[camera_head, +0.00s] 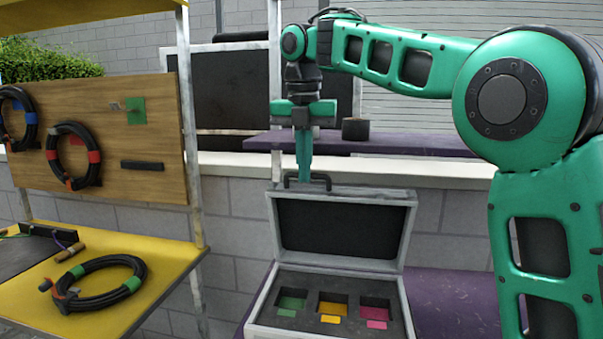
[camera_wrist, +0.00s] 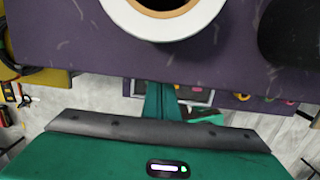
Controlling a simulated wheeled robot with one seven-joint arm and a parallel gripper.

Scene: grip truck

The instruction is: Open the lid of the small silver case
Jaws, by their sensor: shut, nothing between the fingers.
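The small silver case (camera_head: 408,193) stands on a purple surface in the lower middle of the head view. Its lid is up, tilted back, with the dark lining showing. A dark handle (camera_head: 307,181) sits on the lid's top edge. Inside the base are green, yellow and pink compartments with small coloured tabs. My gripper (camera_head: 304,176) points down at the lid's top edge by the handle. Its green fingers are shut with nothing between them. I cannot tell whether they touch the handle.
A white roll (camera_wrist: 165,25) shows close in the wrist view. To the left, a wooden board (camera_head: 150,160) holds coiled cables, above a yellow bench (camera_head: 165,265) with another coil (camera_head: 103,282).

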